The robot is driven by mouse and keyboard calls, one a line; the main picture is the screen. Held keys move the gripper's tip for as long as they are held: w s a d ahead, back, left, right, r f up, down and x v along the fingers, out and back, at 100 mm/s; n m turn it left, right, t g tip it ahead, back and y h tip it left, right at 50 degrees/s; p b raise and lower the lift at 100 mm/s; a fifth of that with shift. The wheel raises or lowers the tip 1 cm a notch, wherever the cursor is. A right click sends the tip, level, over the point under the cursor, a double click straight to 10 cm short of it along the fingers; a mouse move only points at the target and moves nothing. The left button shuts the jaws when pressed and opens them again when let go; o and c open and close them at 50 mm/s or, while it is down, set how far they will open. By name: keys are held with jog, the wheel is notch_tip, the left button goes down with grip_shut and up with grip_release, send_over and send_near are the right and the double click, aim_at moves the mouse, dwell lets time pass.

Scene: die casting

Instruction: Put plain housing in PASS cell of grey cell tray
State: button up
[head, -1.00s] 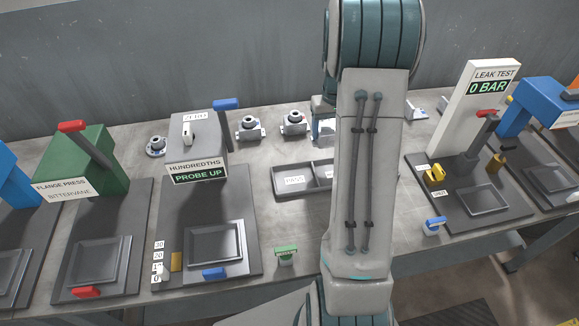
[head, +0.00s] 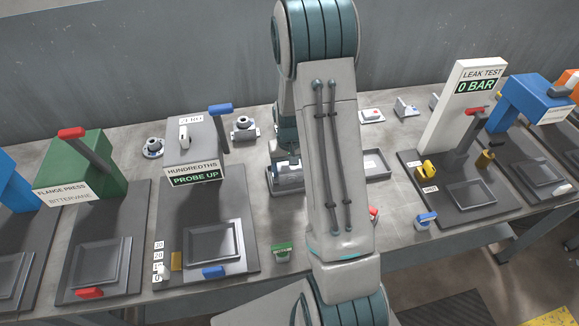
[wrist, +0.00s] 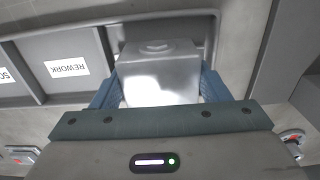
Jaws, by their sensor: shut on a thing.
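The plain housing (wrist: 158,72) is a smooth grey metal block. In the wrist view it sits between the two blue fingers of my gripper (wrist: 160,88), which is shut on it. The grey cell tray (head: 378,178) lies on the bench, partly hidden behind my arm. The wrist view shows its REWORK cell (wrist: 66,55) and part of another labelled cell at left. The housing is over or inside the end cell beside REWORK, the one at the left in the head view, and covers its label. I cannot tell whether it touches the floor. My gripper (head: 287,182) is low over that end.
The HUNDREDTHS gauge (head: 193,160) stands left of the tray and the LEAK TEST station (head: 470,115) right. Flanged parts (head: 153,148) stand at the back. A green-topped item (head: 282,251) and a blue-topped one (head: 426,220) stand near the front edge.

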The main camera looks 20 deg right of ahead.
aim_at(289, 167)
jog(key=shift+f, duration=0.35)
jog(key=shift+f, duration=0.1)
jog(key=o, duration=1.3)
jog(key=shift+o, duration=0.2)
notch_tip(289, 167, up, 12)
jog(key=b, duration=0.1)
jog(key=s+a+r+n+t, duration=0.1)
jog(key=s+a+r, duration=0.4)
jog(key=s, duration=0.5)
jog(key=s+a+r+n+t, duration=0.1)
jog(key=s+a+r, duration=0.4)
jog(key=s, duration=0.5)
notch_tip(289, 167, up, 2)
jog(key=shift+s+r+t, duration=0.1)
jog(key=shift+s+t, duration=0.05)
jog(key=shift+t, duration=0.45)
